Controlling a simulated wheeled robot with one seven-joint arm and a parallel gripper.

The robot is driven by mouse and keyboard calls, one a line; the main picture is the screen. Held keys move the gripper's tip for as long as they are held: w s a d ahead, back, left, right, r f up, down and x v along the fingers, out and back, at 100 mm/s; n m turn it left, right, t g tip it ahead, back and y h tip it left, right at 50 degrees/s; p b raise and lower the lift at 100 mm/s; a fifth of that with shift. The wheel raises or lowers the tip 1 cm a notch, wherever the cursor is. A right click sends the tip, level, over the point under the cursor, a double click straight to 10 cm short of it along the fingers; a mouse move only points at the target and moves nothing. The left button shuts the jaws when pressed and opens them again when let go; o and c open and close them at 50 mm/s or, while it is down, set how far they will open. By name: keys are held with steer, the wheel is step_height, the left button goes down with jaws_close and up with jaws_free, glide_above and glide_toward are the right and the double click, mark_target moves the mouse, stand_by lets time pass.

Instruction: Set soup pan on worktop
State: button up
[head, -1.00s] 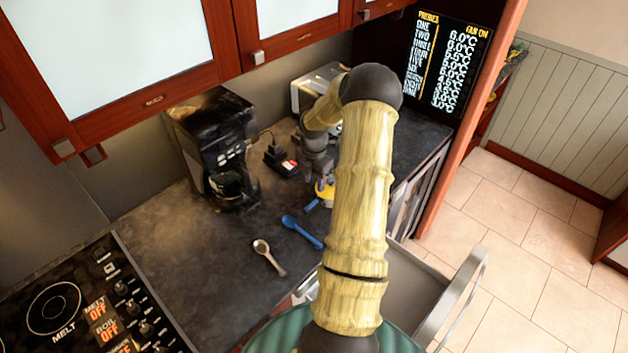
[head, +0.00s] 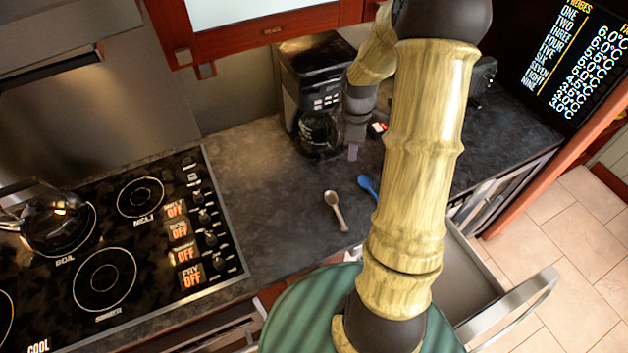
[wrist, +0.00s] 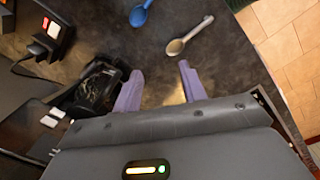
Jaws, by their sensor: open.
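I cannot make out a soup pan in either view. The dark worktop (head: 265,190) shows between the hob and the tall panel. My gripper (head: 353,150) is in front of the coffee maker, over the worktop, partly hidden by my arm. In the wrist view my gripper (wrist: 160,88) is open, its two purple fingers apart with nothing between them but worktop beyond. A grey-beige spoon (head: 335,208) and a blue spoon (head: 368,187) lie on the worktop. They also show beyond the fingertips in the wrist view.
A black coffee maker (head: 312,95) stands at the back. A hob (head: 150,240) with a dark kettle-like pot (head: 55,222) fills the left. A drawer (head: 480,285) is pulled out at the front right, partly behind my arm. The worktop between hob and spoons is clear.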

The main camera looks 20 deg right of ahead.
steer(key=s+a+r+m+t, duration=0.1)
steer(key=s+a+r+m, duration=0.2)
steer(key=s+a+m, duration=0.3)
steer(key=s+a+r+m+t, duration=0.1)
steer(key=s+a+r+m, duration=0.3)
steer(key=a, duration=0.6)
steer(key=s+m, duration=0.2)
steer(key=s, duration=0.1)
steer(key=shift+r+y, duration=0.15)
steer(key=shift+y, duration=0.15)
steer(key=shift+w, duration=0.1)
steer(key=s+b+x, duration=0.1)
steer(key=b+x, duration=0.5)
steer(key=b, duration=0.1)
steer(key=shift+s+f, duration=0.15)
steer(key=shift+f, duration=0.35)
steer(key=shift+c, duration=0.6)
